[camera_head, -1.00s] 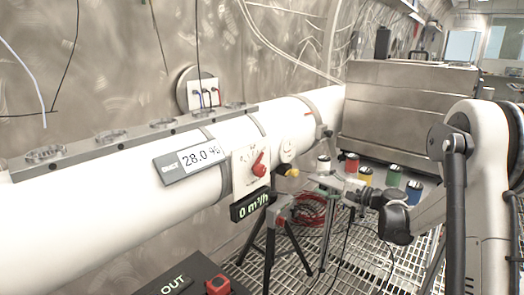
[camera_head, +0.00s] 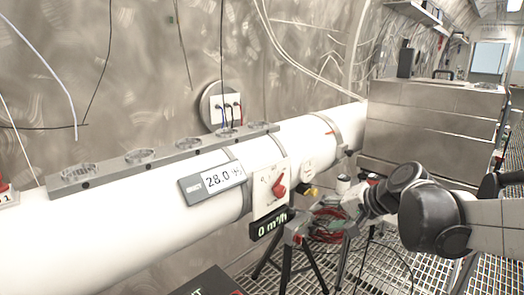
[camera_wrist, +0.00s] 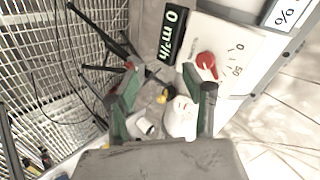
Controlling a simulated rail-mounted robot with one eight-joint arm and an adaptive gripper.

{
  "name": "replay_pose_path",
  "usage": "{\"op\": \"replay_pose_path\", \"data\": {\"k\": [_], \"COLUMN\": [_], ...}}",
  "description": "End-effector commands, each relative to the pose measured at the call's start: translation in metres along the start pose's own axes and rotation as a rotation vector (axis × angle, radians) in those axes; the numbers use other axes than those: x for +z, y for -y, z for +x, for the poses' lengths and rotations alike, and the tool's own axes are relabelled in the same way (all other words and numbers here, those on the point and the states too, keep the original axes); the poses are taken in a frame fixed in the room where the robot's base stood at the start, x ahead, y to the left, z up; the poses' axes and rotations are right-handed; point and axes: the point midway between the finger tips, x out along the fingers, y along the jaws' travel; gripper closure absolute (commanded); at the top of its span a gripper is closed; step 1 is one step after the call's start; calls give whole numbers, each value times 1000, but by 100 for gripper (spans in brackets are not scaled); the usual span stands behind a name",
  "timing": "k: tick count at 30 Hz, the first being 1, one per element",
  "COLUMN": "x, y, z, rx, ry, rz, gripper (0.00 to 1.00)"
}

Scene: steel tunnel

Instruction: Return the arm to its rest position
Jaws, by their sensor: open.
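My arm (camera_head: 430,210) reaches in from the right in the head view, with its wrist low in front of the steel cabinet. My gripper (camera_head: 308,222) points left, near the tripod and the right part of the white pipe. In the wrist view, my gripper (camera_wrist: 160,78) has its two green-padded fingers spread apart with nothing held between them. A white round fitting (camera_wrist: 181,118) and a small yellow part (camera_wrist: 163,95) show behind the gap. I cannot tell how far they are from the fingers.
The white pipe (camera_head: 120,235) carries a display reading 28.0, a panel with a red knob (camera_head: 279,186) and a flow display (camera_head: 268,224). The tripod (camera_head: 290,258) stands on the grating below. The steel cabinet (camera_head: 430,125) is behind my arm.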

Motion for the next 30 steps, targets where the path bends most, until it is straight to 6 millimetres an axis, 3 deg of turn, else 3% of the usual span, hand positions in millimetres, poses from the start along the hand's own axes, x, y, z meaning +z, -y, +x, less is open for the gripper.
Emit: {"op": "replay_pose_path", "data": {"k": [8, 18, 24, 30], "x": [61, 122, 146, 156], "y": [-11, -44, -66, -78], "z": [-51, -107, -131, -142], "rx": [170, 366, 460, 506], "ry": [-15, -40, -55, -63], "rz": [-191, -440, -570, -633], "gripper": [55, 55, 55, 55]}}
